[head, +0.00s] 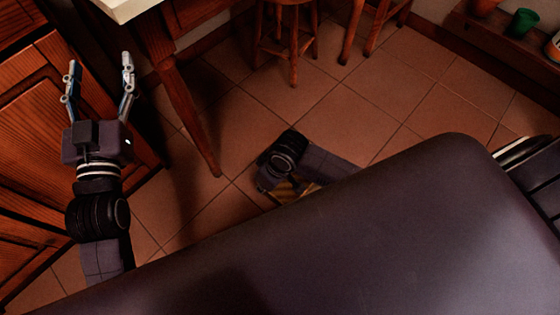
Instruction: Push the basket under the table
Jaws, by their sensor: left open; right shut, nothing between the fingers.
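My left gripper (100,68) is at the left, in front of the wooden cabinet doors, with its two fingers spread apart and nothing between them. The table (185,110) shows at the upper left as a brown wooden leg and apron under a pale top. The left gripper is to the left of this leg. Part of my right arm shows near the middle, over the floor. My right gripper is not seen; my dark body covers the lower part of the view. No basket can be made out. A small yellowish, dark-striped patch shows below the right arm, too hidden to identify.
Wooden cabinets (75,120) line the left side. A wooden stool (290,30) and other wooden legs (365,30) stand at the top. A shelf (500,45) with a green pot (523,22) is at the upper right. The tiled floor (400,95) is clear at centre right.

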